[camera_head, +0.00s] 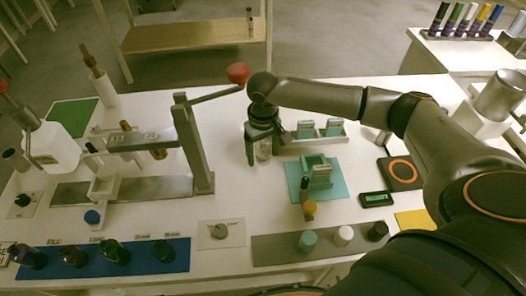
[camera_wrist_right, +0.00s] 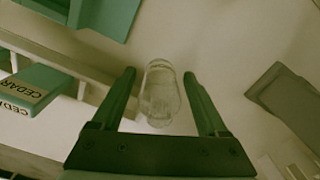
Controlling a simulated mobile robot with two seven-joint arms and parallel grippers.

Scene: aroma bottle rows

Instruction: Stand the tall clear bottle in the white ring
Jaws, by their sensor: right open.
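The tall clear bottle (camera_head: 263,150) stands upright on the white table near the middle of the head view. It also shows in the right wrist view (camera_wrist_right: 160,98), between the two fingers. My right gripper (camera_head: 262,157) is open, with a finger on each side of the bottle and a visible gap to the glass in the wrist view. The fingers partly hide the bottle in the head view. A white bracket-like piece (camera_head: 103,187) is at the filling stand on the left; I cannot tell whether it is the white ring. My left gripper is not in view.
A tray of teal CEDAR boxes (camera_head: 311,137) stands just right of the bottle. A teal fixture (camera_head: 318,172) is in front of it. The grey stand's post (camera_head: 192,145) and red-knobbed lever (camera_head: 237,73) rise to the left. Dark bottles (camera_head: 115,252) line a blue mat.

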